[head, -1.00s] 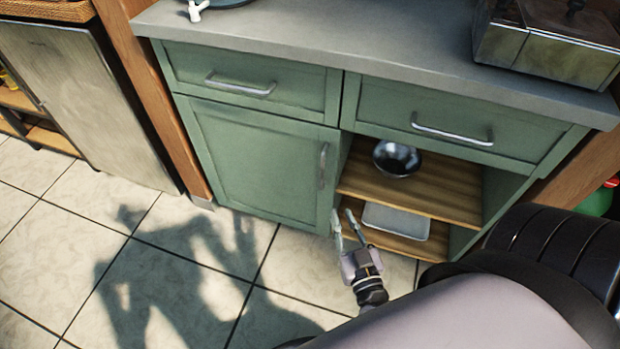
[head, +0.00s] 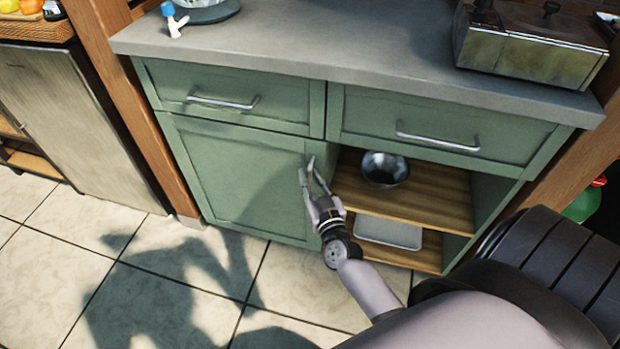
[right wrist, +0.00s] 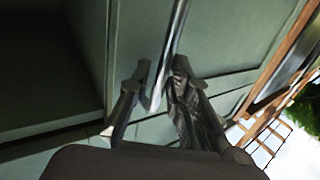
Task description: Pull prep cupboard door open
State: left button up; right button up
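The green prep cupboard door (head: 232,178) is shut, below the left drawer. Its upright metal handle (right wrist: 172,45) runs between the two fingers of my right gripper (right wrist: 162,72) in the right wrist view. In the head view my right gripper (head: 307,167) is at the door's right edge and covers most of the handle. Its fingers stand a little apart on either side of the handle, with no clear grip on it. My left gripper is not in view.
Open shelves right of the door hold a dark bowl (head: 384,168) and a metal tray (head: 390,232). The grey countertop (head: 330,50) carries a metal box (head: 530,45) at the right. The tiled floor (head: 60,260) before the door is clear.

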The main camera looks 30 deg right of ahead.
jog(key=shift+w+d, duration=0.1)
jog(key=shift+w, duration=0.2)
jog(key=shift+c, duration=0.4)
grip_shut()
